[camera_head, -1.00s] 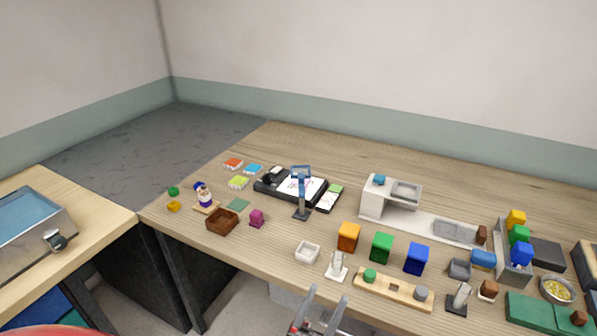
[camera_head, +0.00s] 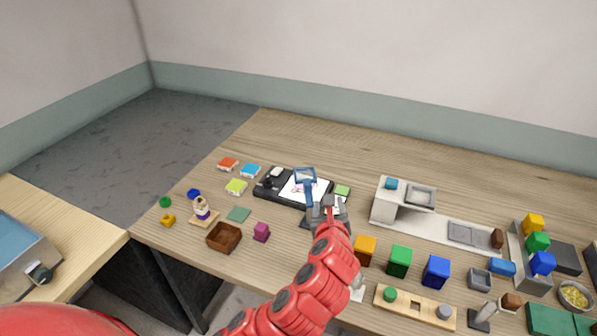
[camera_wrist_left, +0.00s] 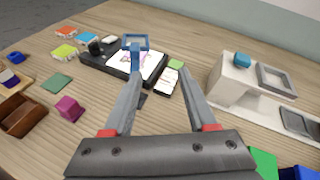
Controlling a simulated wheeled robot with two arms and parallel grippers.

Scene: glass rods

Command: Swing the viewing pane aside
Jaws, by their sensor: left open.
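The viewing pane (camera_head: 305,174) is a small blue square frame on an upright blue post. It stands in front of a black tray with a white picture sheet (camera_head: 291,190), and overlaps the sheet in the head view. The pane also shows in the left wrist view (camera_wrist_left: 136,42), near the left finger's tip. My left gripper (camera_head: 328,203) is open and empty, just right of the post in the head view; its jaws (camera_wrist_left: 160,75) span the area just right of the post in the wrist view. The gripper hides the post's base. I cannot tell whether a finger touches it. My right gripper is out of view.
A white card (camera_wrist_left: 168,82) lies right of the tray. A magenta cube (camera_head: 261,232) and brown box (camera_head: 224,237) are to the left. Orange (camera_head: 365,250), green (camera_head: 399,261) and blue (camera_head: 436,271) blocks and a grey-white stand (camera_head: 387,207) are to the right. The table's back is clear.

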